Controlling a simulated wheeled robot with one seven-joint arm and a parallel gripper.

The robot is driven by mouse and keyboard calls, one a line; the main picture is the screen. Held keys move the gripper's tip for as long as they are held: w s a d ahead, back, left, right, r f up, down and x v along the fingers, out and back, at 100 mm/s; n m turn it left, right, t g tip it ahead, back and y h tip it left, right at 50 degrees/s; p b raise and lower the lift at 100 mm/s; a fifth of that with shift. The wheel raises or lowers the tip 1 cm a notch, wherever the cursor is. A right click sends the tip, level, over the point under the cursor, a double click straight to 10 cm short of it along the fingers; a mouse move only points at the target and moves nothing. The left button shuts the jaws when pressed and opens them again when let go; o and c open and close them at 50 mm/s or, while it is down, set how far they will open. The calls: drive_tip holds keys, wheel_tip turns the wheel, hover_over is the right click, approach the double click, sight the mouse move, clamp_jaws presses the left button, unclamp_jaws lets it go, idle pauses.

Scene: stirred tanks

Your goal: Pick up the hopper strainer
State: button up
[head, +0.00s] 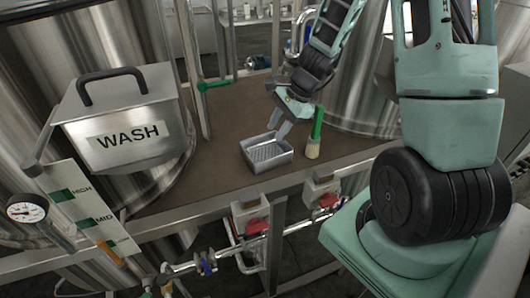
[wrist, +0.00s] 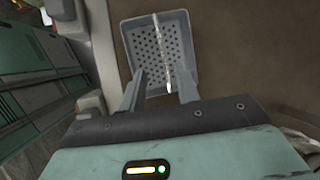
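The hopper strainer is a shallow grey tray (head: 258,166) with a perforated bottom, lying upright on the brown platform in the head view. The strainer also shows in the wrist view (wrist: 158,42), just beyond my fingers. My gripper (head: 276,126) points down at the strainer's back side in the head view. In the wrist view my gripper (wrist: 160,78) has its two fingers apart, with part of the strainer's near side showing between them. Nothing is held. I cannot tell whether the fingertips touch the strainer.
A brush with a green handle (head: 317,122) stands close to the strainer's right. A steel WASH box (head: 124,117) with a dark handle is at the left. Steel tanks (head: 354,80) stand behind. Pipes and red-handled valves (head: 256,226) run below the platform's front edge.

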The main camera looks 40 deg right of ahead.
sight(268, 142)
drive_tip(key=shift+w+p+x, duration=0.1)
drive_tip(key=shift+p+x, duration=0.15)
drive_tip(key=shift+x, duration=1.45)
drive_tip(key=shift+w+p+x, duration=0.15)
drive_tip(key=shift+p+x, duration=0.1)
drive_tip(key=shift+x, duration=1.45)
drive_tip(key=shift+f+b, duration=0.25)
drive_tip(key=shift+b, duration=0.1)
clamp_jaws()
